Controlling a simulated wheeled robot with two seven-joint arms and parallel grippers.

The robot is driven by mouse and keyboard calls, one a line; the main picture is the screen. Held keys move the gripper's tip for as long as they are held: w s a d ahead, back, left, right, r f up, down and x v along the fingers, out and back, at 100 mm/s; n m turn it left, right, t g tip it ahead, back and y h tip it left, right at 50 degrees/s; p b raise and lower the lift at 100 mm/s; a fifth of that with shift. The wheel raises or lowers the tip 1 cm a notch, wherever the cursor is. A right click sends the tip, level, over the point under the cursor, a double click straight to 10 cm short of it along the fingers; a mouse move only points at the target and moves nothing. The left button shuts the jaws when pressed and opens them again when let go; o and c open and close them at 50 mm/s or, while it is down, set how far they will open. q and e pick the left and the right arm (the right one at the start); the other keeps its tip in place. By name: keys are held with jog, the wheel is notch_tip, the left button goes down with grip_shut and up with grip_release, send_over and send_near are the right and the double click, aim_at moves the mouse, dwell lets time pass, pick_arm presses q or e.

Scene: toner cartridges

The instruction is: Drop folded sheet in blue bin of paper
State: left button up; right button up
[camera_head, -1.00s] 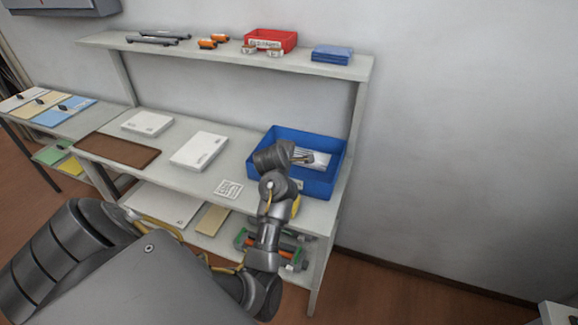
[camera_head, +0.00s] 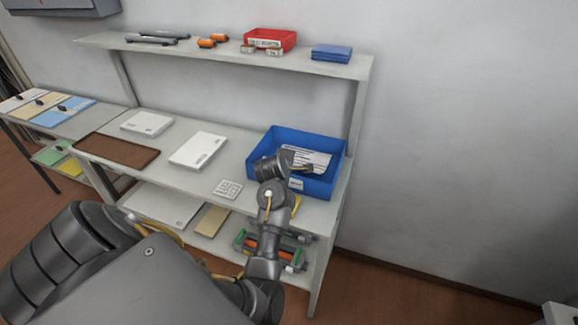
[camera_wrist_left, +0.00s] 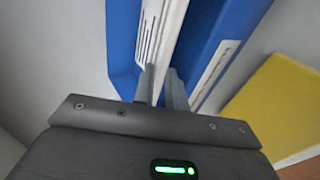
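The blue bin (camera_head: 318,190) stands at the right end of the workbench, with a pale label on its front. A white folded sheet (camera_head: 308,160) with printed lines shows inside the bin's outline. My left gripper (camera_head: 301,169) is over the bin, its fingers small and partly hidden by my wrist. In the left wrist view the sheet (camera_wrist_left: 165,35) runs down between the fingertips of my left gripper (camera_wrist_left: 163,78), which look closed on it. Blue bin walls (camera_wrist_left: 207,35) show on both sides. Whether the sheet touches the bin floor cannot be told. My right gripper is not in view.
On the bench (camera_head: 240,150) lie a white box (camera_head: 198,150), another white box (camera_head: 147,123), a brown mat (camera_head: 115,151) and a printed card (camera_head: 228,189). The upper shelf (camera_head: 200,55) holds a red bin (camera_head: 270,39) and blue folders (camera_head: 332,54).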

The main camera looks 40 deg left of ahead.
pick_arm(q)
jog(key=shift+o, duration=0.4)
jog(key=shift+f, duration=0.1)
jog(key=r+p+v, duration=0.1)
jog(key=p+v, duration=0.6)
jog(key=v, duration=0.6)
jog(key=shift+w+a, duration=0.15)
jog(key=shift+w, duration=0.2)
jog(key=shift+f, duration=0.15)
